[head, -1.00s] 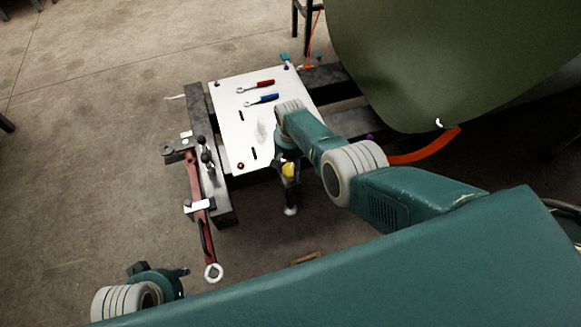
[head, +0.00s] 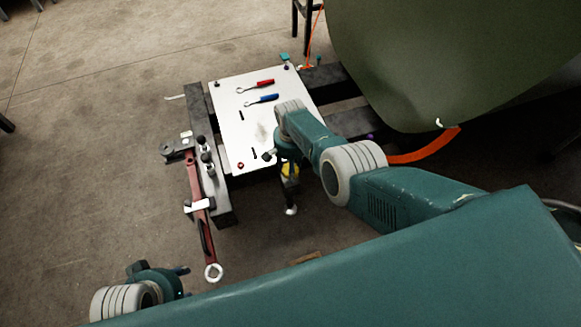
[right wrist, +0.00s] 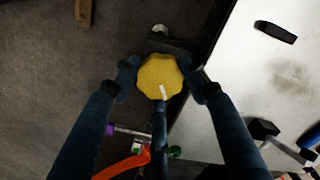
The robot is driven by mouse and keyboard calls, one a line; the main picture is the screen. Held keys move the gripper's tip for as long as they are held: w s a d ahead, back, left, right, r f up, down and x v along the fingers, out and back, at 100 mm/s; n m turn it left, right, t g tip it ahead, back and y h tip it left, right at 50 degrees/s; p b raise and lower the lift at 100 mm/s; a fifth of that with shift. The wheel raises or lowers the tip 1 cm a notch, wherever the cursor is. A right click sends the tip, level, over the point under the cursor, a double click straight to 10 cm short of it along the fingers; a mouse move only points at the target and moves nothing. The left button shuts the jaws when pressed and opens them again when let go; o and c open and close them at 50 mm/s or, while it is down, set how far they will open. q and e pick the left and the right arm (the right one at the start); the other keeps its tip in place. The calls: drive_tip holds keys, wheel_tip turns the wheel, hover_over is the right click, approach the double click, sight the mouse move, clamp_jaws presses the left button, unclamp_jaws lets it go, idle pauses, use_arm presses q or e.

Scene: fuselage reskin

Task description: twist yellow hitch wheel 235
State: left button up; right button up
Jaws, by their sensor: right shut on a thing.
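The yellow hitch wheel (right wrist: 158,74) is a faceted knob with a white mark near its lower edge in the right wrist view. In the head view its yellow (head: 290,169) shows partly below my right wrist, at the near edge of the white panel. My right gripper (right wrist: 161,80) is shut on the wheel, with one finger on each side of it. My left gripper (head: 161,270) is at the lower left of the head view, fingers apart and empty, away from the wheel.
A white panel (head: 232,128) carries a red-handled tool (head: 265,83) and a blue-handled tool (head: 267,98). A red tow bar (head: 195,185) with a ring end lies along its left side. The green fuselage (head: 450,60) stands at the right. Open floor lies to the left.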

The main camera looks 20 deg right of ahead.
drive_tip(key=shift+s+f, duration=0.2)
drive_tip(key=shift+s, duration=0.15)
drive_tip(key=o, duration=1.1)
drive_tip(key=shift+a, duration=0.1)
drive_tip(key=shift+o, duration=0.3)
drive_tip(key=shift+w+r, duration=0.1)
drive_tip(key=shift+w, duration=0.1)
drive_tip(key=shift+w+r, duration=0.15)
drive_tip(key=shift+r, duration=0.9)
wheel_tip(320, 180, up, 10)
